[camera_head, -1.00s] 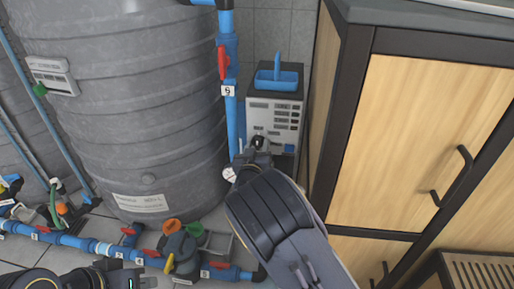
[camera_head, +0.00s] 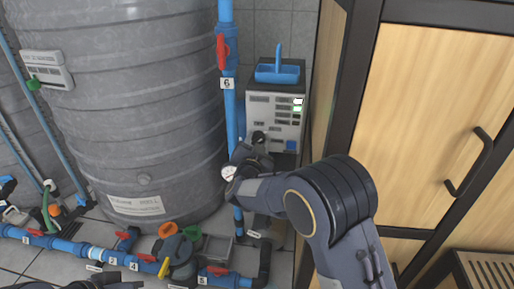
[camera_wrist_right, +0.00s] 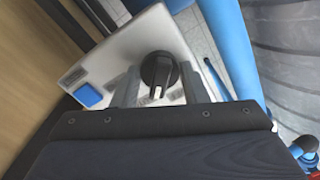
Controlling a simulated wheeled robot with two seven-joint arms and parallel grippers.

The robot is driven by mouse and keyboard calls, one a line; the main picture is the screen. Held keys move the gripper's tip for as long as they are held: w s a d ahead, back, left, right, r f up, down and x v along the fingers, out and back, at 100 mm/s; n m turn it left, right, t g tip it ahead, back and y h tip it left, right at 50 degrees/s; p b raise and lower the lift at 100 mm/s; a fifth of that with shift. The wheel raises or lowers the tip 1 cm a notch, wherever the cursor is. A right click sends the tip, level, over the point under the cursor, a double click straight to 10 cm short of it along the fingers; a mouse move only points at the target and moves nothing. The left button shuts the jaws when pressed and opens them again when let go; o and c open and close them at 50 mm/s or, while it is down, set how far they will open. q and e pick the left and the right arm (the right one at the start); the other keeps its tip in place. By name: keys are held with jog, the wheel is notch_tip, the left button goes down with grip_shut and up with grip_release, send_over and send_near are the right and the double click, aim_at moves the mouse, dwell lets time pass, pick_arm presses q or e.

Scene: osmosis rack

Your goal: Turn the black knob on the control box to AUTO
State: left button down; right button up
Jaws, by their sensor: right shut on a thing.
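The control box (camera_head: 273,108) is a pale grey panel standing between the blue pipe and the wooden cabinet. Its black knob (camera_wrist_right: 158,70) shows in the right wrist view, with a white pointer mark toward the bottom of that picture. My right gripper (camera_wrist_right: 160,88) is shut on the knob, one finger on each side. In the head view the right gripper (camera_head: 258,146) covers the lower left of the box front. A green light (camera_head: 298,105) is lit at the box's upper right. Labels around the knob are too small to read. A dark part of my left arm shows at the bottom edge.
A blue tray (camera_head: 278,73) sits on top of the box. A blue pipe with a red valve handle (camera_head: 221,52) runs beside it, near a large grey tank (camera_head: 140,110). The wooden cabinet (camera_head: 440,120) stands close on the right. Pipes with valves (camera_head: 178,250) run along the floor.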

jog(key=shift+m, duration=0.5)
jog(key=o, duration=1)
jog(key=s, duration=0.2)
jog(key=s+p, duration=0.1)
jog(key=s, duration=0.2)
jog(key=s+a+p, duration=0.1)
jog(key=s, duration=0.1)
jog(key=shift+s+a, duration=0.1)
jog(key=shift+s, duration=0.3)
